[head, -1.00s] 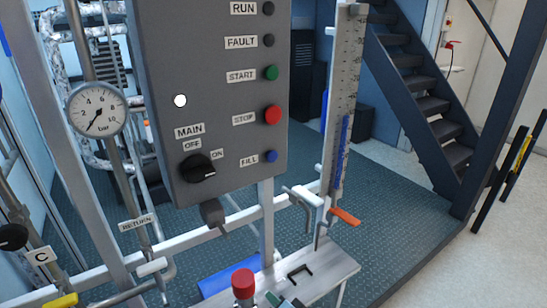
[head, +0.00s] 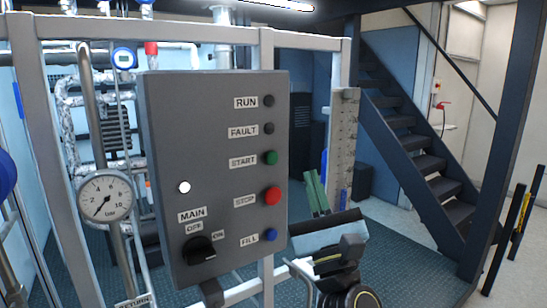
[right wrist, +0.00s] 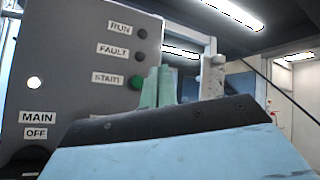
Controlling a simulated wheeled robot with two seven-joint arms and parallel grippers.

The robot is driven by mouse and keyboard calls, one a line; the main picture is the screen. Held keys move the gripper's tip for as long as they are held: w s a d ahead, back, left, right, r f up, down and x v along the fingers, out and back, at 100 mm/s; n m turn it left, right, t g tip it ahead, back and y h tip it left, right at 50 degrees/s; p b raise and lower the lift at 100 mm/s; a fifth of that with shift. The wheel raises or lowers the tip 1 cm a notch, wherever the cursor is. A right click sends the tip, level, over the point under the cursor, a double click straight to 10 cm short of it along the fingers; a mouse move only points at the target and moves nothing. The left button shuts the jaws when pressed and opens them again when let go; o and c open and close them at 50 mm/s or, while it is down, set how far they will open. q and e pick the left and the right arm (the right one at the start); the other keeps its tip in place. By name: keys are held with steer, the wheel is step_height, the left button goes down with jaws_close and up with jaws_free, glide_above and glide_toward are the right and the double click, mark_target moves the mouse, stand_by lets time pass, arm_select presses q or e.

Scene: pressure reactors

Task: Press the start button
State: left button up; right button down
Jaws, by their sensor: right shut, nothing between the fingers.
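The green start button (head: 270,158) sits on the right side of the grey control panel (head: 165,130), beside the START label (head: 242,162). It also shows in the right wrist view (right wrist: 136,82), just left of the green fingertips. My right gripper (head: 317,180) has green fingers, shut and empty, pointing up. In the head view it is to the right of the panel and lower than the start button, apart from it in the picture. Its depth relative to the panel is hard to tell. My left gripper is not in view.
The red stop button (head: 272,196) and blue fill button (head: 270,235) lie below the start button. A black main switch (head: 198,250) is at lower left of the panel. A level gauge (head: 343,140) stands behind my right gripper. A pressure gauge (head: 105,198) is at left.

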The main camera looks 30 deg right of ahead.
steer(key=shift+s+r, duration=0.1)
steer(key=shift+r, duration=0.1)
steer(key=b, duration=0.2)
glide_toward(275, 152)
steer(key=shift+s+d+r+x, duration=0.1)
steer(key=shift+s+r+x, duration=0.05)
steer(key=shift+x, duration=0.7)
steer(key=shift+s+d+r+x, duration=0.1)
steer(key=shift+s+x, duration=0.05)
steer(key=shift+x, duration=0.7)
steer(key=shift+s+d+r+x, duration=0.1)
steer(key=shift+r+x, duration=0.05)
steer(key=shift+x, duration=0.75)
steer(key=shift+w, duration=0.15)
steer(key=shift+w+a, duration=0.1)
steer(key=shift+w, duration=0.2)
steer(key=shift+w+b, duration=0.35)
steer(key=shift+w, duration=0.05)
stand_by(0.5)
steer(key=shift+s, duration=0.15)
stand_by(0.3)
steer(key=shift+s+p, duration=0.4)
steer(key=shift+s, duration=0.3)
